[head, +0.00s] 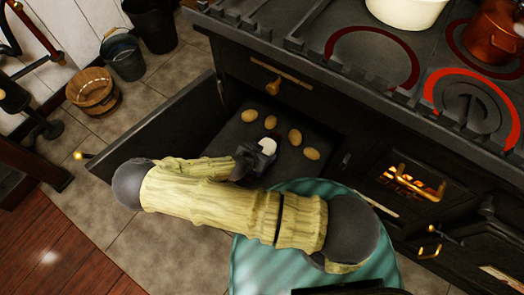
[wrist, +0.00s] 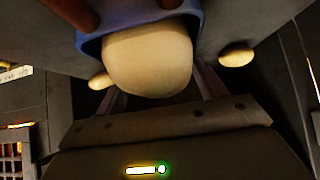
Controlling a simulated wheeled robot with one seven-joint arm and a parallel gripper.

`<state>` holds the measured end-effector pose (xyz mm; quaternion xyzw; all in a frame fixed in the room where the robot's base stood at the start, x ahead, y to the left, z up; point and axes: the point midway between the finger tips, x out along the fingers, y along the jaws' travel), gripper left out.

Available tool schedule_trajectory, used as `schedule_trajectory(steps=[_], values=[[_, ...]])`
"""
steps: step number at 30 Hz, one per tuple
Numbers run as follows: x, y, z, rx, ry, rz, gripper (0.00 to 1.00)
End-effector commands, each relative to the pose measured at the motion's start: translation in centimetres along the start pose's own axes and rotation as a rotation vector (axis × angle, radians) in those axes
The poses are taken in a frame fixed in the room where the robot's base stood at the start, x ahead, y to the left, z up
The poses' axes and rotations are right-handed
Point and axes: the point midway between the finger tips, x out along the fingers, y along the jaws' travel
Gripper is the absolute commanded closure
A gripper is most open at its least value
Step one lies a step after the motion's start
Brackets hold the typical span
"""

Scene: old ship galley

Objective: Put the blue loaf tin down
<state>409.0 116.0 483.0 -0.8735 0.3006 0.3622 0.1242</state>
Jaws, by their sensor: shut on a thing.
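The blue loaf tin (wrist: 92,42) shows at the top of the wrist view, with a pale, rounded loaf or dough (wrist: 148,62) filling it. My gripper (head: 246,157) is shut on the tin. In the head view the tin (head: 266,152) looks small and dark, with a pale top. It is at the front of the open oven compartment, over its dark floor (head: 240,130). I cannot tell whether the tin touches that floor. My arm hides part of the compartment's front.
Several small tan rolls or potatoes lie around the tin, one at the right (head: 312,154) close by. The oven door (head: 155,125) stands open at left. A lit firebox (head: 408,182) is at right. A white pot (head: 405,12) and copper pot (head: 492,38) stand on the stove.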

Motion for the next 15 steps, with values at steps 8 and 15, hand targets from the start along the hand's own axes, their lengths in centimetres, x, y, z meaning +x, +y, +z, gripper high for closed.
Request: schedule_trajectory(steps=[8, 15], values=[[0.15, 0.00, 0.13, 0.000, 0.000, 0.000, 0.08], [0.10, 0.00, 0.09, 0.000, 0.000, 0.000, 0.08]])
